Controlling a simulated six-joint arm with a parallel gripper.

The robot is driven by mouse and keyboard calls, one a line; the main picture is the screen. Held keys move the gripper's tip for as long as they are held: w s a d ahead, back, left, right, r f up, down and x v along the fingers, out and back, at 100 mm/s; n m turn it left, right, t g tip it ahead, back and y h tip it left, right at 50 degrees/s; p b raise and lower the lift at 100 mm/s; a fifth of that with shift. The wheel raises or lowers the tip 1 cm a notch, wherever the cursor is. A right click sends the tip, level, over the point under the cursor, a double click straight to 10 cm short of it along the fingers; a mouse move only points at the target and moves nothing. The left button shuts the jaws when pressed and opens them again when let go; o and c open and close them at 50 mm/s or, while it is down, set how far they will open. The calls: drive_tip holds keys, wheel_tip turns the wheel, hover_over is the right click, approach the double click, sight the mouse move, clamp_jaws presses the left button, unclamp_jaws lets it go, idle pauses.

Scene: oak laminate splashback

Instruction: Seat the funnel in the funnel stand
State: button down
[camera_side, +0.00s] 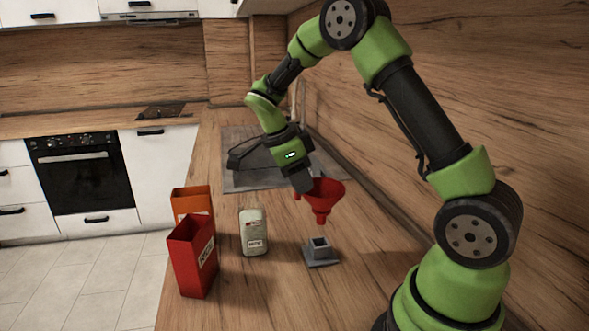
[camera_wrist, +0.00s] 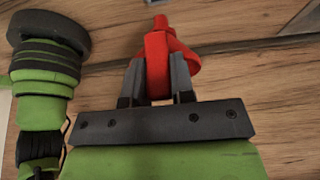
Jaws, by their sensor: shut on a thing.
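The red funnel (camera_side: 323,197) is held in the air in the side view, its wide mouth up and its spout down. My gripper (camera_side: 302,184) is shut on the funnel at its left side. In the wrist view the funnel (camera_wrist: 158,62) shows between the two grey fingers of my gripper (camera_wrist: 157,80). The grey funnel stand (camera_side: 320,252), a square base with a short square socket, stands on the counter. The spout is above the stand and apart from it, with a clear gap. The stand does not show in the wrist view.
A pale labelled bottle (camera_side: 253,232) stands left of the stand. A red box (camera_side: 193,258) and an orange box (camera_side: 192,203) stand at the counter's left edge. A sink (camera_side: 240,175) lies behind. The wooden wall runs along the right.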

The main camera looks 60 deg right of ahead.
sight(300, 199)
drive_tip(key=shift+f, duration=3.85)
drive_tip(key=c, duration=0.9)
unclamp_jaws()
